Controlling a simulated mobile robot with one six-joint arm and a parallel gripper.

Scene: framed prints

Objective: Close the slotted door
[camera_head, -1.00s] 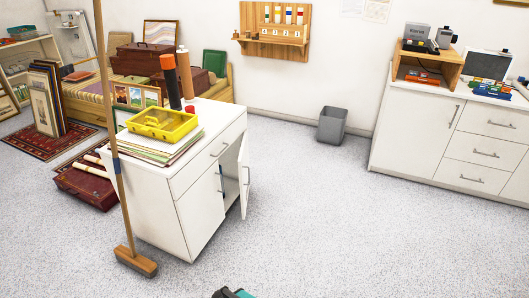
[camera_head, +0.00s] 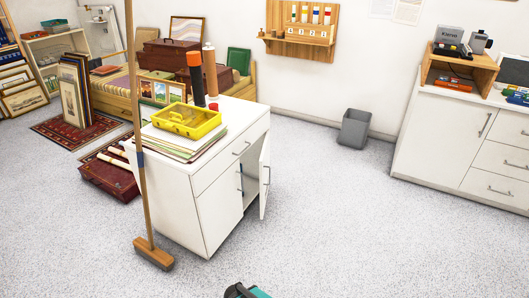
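A white cabinet (camera_head: 170,212) stands in the middle of the floor. Its right-hand door (camera_head: 264,186) is swung outward, with a bar handle on it, and a dark gap shows the inside. The cabinet's left-hand door (camera_head: 219,210) is shut, and the drawer (camera_head: 232,155) above looks shut. I cannot make out slots on either door.
A broom (camera_head: 153,253) stands upright at the cabinet's left front. A yellow case (camera_head: 187,120) lies on papers on top. A dark and teal thing (camera_head: 246,291), cut off at the bottom edge, is unclear. Open floor lies right of the cabinet; a grey bin (camera_head: 354,128) stands behind.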

